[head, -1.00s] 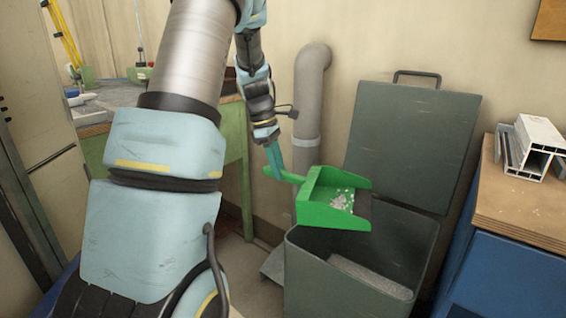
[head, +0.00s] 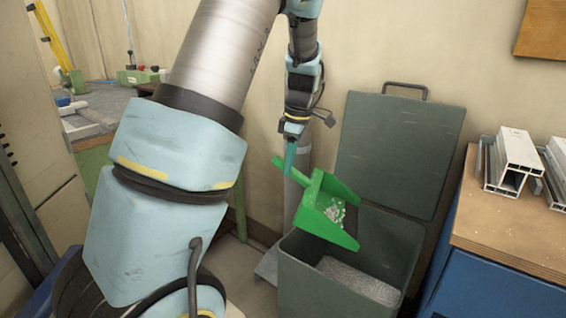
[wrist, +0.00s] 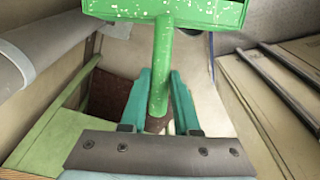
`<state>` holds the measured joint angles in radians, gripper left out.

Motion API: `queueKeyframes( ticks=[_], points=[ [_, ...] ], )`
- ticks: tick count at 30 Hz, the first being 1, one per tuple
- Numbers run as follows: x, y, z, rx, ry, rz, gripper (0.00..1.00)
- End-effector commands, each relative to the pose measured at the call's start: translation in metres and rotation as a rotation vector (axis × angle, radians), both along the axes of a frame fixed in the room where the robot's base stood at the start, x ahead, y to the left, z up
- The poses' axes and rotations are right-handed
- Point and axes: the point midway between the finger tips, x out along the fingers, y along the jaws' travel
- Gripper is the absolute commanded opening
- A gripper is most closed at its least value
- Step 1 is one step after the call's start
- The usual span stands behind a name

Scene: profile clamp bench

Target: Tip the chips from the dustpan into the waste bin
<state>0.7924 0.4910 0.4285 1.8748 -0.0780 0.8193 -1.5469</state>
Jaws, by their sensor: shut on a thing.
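The green dustpan (head: 313,219) hangs over the open waste bin, tilted with its open edge downward to the right. Pale chips (head: 336,212) lie in it near that lower edge. The dustpan also shows at the top of the wrist view (wrist: 165,11). My gripper (head: 290,160) is shut on the dustpan's handle, and the handle shows between its teal fingers in the wrist view (wrist: 158,95). The dark green waste bin (head: 305,282) stands below with its lid (head: 400,150) raised against the wall. Grey-white material (head: 358,282) shows inside the bin.
A blue cabinet with a wooden top (head: 515,238) stands right of the bin and carries white metal profiles (head: 520,150). A grey pipe (head: 297,195) runs down the wall behind my gripper. A bench with a grey top (head: 100,110) is at the left.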

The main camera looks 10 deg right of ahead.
Motion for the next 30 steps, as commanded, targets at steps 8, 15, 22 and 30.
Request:
queueKeyframes(
  ticks=[8,15,22,30],
  points=[
    [-0.008,-0.023,0.015,0.098,-0.040,-0.005,0.00],
    [-0.016,-0.040,0.024,0.182,-0.072,-0.004,0.00],
    [-0.022,-0.057,0.033,0.264,-0.104,-0.003,0.00],
    [-0.030,-0.077,0.045,0.359,-0.143,-0.003,0.00]
  ],
)
